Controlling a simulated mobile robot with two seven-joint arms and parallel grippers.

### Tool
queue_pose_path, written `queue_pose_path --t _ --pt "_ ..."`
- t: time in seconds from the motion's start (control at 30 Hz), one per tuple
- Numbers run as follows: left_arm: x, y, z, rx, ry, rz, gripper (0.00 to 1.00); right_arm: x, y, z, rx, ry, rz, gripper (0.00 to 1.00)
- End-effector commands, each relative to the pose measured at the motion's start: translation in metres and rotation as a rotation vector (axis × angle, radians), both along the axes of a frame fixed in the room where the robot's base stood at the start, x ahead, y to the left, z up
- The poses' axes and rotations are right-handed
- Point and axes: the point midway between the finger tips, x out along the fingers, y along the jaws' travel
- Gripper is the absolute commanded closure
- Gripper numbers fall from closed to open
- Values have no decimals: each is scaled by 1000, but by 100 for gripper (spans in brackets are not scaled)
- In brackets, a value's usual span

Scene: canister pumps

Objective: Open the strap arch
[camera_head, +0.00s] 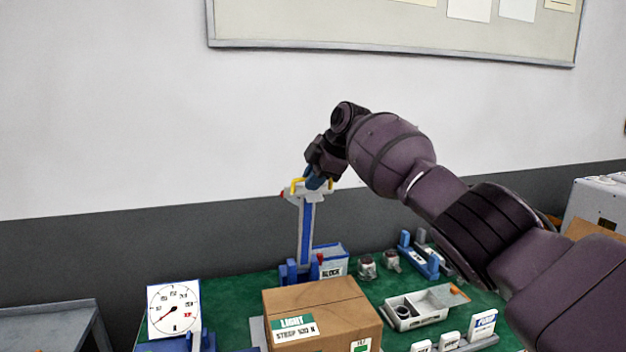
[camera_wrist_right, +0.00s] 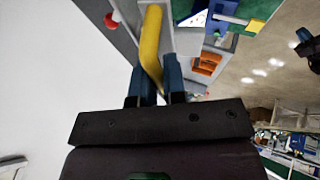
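The strap arch (camera_head: 307,235) is a grey bar with a blue face, standing nearly upright from blue brackets (camera_head: 298,271) on the green bench mat. A yellow handle (camera_head: 294,186) is at its top, with a small red tip to its left. My right gripper (camera_head: 318,180) is at the top of the arch. In the right wrist view, its two blue fingers (camera_wrist_right: 158,82) are close together on either side of the yellow handle (camera_wrist_right: 151,45) and appear closed on it; the contact is partly hidden. My left gripper is not in view.
A cardboard box (camera_head: 322,313) stands at the front of the bench, with a dial gauge (camera_head: 173,309) to its left. A grey tray (camera_head: 418,307), small jars (camera_head: 367,267) and a blue fixture (camera_head: 419,256) are to the right. The wall with a board (camera_head: 400,30) is behind.

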Motion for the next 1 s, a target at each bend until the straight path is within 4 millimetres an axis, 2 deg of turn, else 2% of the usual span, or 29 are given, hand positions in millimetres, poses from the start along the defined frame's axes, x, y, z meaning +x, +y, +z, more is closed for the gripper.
queue_pose_path --t 0.03,0.1,0.47,0.67,1.0 --pt "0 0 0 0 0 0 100 0 0 -2 -2 3 0 85" --pt "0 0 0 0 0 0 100 0 0 -2 -1 3 0 79" --pt "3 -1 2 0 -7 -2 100 -1 -3 3 -1 2 1 79" --pt "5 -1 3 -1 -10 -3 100 -7 -15 24 -1 -2 1 79" --pt "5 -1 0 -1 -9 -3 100 -23 -43 73 0 0 0 79"
